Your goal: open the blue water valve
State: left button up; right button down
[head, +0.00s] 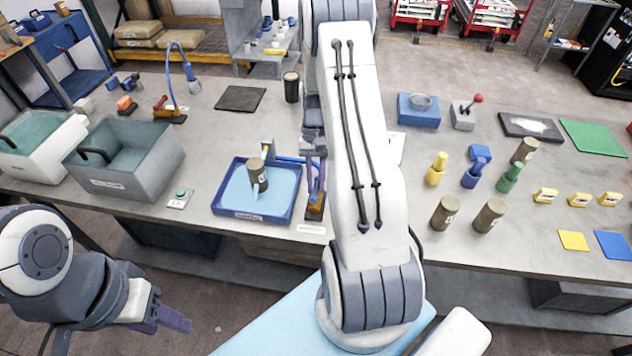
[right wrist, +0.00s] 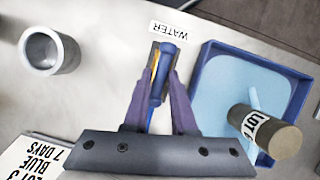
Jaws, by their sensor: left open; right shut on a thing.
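The blue water valve (right wrist: 160,75) shows in the right wrist view as a blue lever over an orange-brown body, near the label "WATER" (right wrist: 169,31). In the head view its brown base (head: 315,207) stands at the right edge of the blue tray, mostly hidden by my right arm. My right gripper (right wrist: 159,82) is shut on the blue lever, one purple finger on each side. In the head view my left gripper (head: 176,319) is open and empty, low at the left, in front of the table and away from the valve.
The blue tray (head: 226,211) with light blue inside holds a brown labelled cylinder (head: 257,170). A grey bin (head: 120,184) and a green button box (head: 180,197) stand to the left. Coloured bottles and brown cylinders (head: 445,212) stand to the right. A grey cup (right wrist: 48,51) is near the valve.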

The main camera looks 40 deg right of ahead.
jog(key=shift+s, duration=0.1)
dwell(0.4)
jog(key=c, duration=0.8)
grip_release()
jog(key=shift+o, duration=0.2)
jog(key=shift+w+d+r, duration=0.1)
jog(key=shift+w+r, duration=0.15)
jog(key=shift+r, duration=0.1)
jog(key=b+v, duration=0.2)
jog(key=v, duration=0.7)
jog(key=shift+r, duration=0.35)
